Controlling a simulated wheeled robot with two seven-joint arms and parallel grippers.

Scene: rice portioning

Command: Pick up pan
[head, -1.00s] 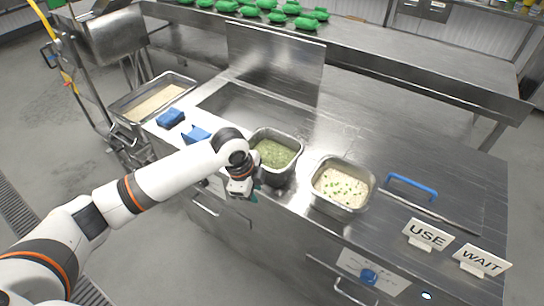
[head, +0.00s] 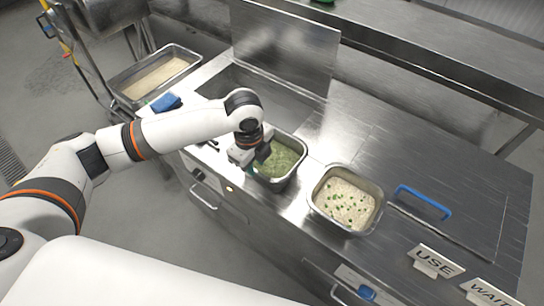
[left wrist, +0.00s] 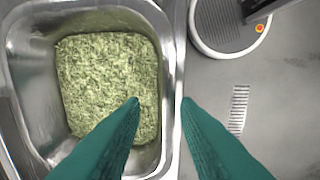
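A steel pan (head: 294,171) of green herbed rice sits in the counter near its front edge. A second steel pan (head: 376,212) of white rice with green bits sits to its right. My left gripper (head: 254,160) is at the left side of the green rice pan. In the left wrist view the teal fingers (left wrist: 160,100) are apart, with the pan's rim (left wrist: 172,60) between them. One finger is over the rice and the other is outside the pan. I cannot tell whether either touches the rim. My right gripper is not in view.
A larger tray of pale rice (head: 118,88) stands at the back left, by a blue object (head: 166,103). A lid with a blue handle (head: 423,201) lies to the right. USE (head: 435,261) and WAIT (head: 491,293) signs stand at the front right.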

